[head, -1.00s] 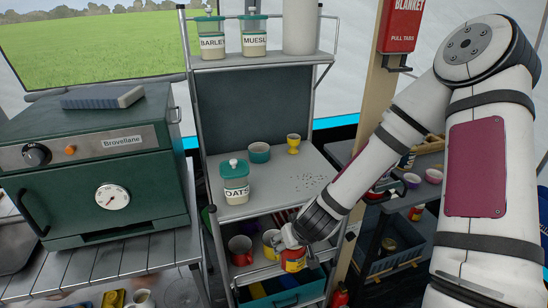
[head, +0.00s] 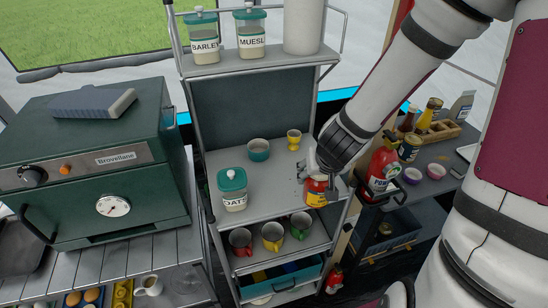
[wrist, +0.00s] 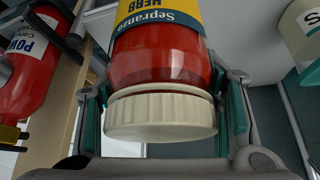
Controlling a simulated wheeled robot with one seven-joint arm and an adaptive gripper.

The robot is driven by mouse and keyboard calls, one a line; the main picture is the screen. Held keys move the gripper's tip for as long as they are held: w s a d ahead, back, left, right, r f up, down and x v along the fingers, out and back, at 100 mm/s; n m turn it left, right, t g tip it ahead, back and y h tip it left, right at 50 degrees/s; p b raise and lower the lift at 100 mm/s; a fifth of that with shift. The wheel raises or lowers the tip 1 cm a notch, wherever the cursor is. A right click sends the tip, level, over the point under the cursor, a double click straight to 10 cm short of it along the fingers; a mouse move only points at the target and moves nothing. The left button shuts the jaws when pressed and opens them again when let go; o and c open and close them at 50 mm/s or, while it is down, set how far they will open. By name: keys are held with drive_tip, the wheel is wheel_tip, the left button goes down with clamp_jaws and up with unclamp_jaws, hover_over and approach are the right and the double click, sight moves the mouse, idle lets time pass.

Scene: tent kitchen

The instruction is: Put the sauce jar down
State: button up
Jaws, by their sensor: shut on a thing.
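The sauce jar (head: 316,190), red with a yellow label, is at the front right of the trolley's middle shelf (head: 262,198). In the wrist view the jar (wrist: 160,62) has its cream ribbed lid (wrist: 160,114) towards me. My gripper (head: 328,178) is shut on the jar, with a finger on either side near the lid in the wrist view (wrist: 163,112). The jar's base is hidden in the wrist view, and I cannot tell whether it touches the shelf.
The oats jar (head: 232,190), a teal bowl (head: 258,149) and a yellow egg cup (head: 293,140) stand on the same shelf. Several mugs (head: 272,236) are on the shelf below. A fire extinguisher (head: 383,168) is close right of my gripper. The shelf's middle is clear.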

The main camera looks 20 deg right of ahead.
drive_tip(key=shift+w+a+f+b, duration=0.2)
drive_tip(key=shift+w+a+f, duration=0.55)
drive_tip(key=shift+w, duration=1.9)
drive_tip(key=shift+w+a+f+b, duration=0.2)
drive_tip(key=shift+w+a+f, duration=0.5)
drive_tip(key=shift+w, duration=1.9)
drive_tip(key=shift+w+a+f+b, duration=0.2)
drive_tip(key=shift+w+a+f, duration=0.5)
drive_tip(key=shift+w, duration=1.95)
drive_tip(key=shift+d+f, duration=0.25)
drive_tip(key=shift+f, duration=0.15)
drive_tip(key=o, duration=1.7)
drive_tip(key=shift+c, duration=0.2)
drive_tip(key=shift+o, duration=0.5)
drive_tip(key=shift+s+r, duration=0.1)
